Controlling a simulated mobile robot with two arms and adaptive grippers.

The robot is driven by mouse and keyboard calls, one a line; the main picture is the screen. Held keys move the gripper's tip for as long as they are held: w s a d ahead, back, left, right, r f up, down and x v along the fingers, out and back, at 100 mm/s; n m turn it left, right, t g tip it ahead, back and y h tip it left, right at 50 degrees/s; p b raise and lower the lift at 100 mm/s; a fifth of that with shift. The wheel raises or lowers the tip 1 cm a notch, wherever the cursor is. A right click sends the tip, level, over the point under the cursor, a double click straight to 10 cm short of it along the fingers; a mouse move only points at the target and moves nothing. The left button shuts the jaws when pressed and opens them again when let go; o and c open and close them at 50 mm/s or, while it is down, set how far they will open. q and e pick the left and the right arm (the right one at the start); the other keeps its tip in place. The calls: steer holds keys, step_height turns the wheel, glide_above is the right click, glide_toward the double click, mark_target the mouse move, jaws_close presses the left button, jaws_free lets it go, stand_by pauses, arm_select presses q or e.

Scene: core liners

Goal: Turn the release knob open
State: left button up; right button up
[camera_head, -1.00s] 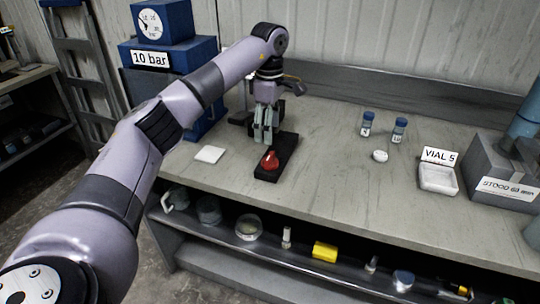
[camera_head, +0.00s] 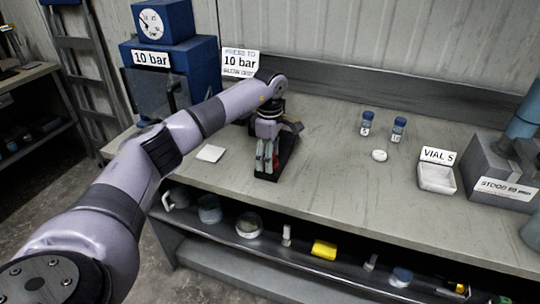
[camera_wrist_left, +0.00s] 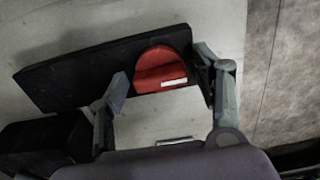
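The red release knob (camera_wrist_left: 163,66) sits on a black base plate (camera_wrist_left: 75,72) on the bench. In the left wrist view it has a pale mark on its near edge. My left gripper (camera_head: 267,158) is down at the knob, pointing downward. In the wrist view its fingers (camera_wrist_left: 161,70) are spread on either side of the knob. A small gap shows by the left finger; the right finger is very close, and contact cannot be told. In the head view the gripper hides most of the knob. My right gripper is not in view.
A blue unit (camera_head: 190,58) with a gauge and a "10 bar" label stands behind left. A "10 bar" sign (camera_head: 240,64) stands behind my arm. A white square (camera_head: 210,153) lies left of the base.

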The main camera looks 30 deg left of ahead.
arm_select(q)
steer(key=c, duration=0.8)
steer(key=shift+c, duration=1)
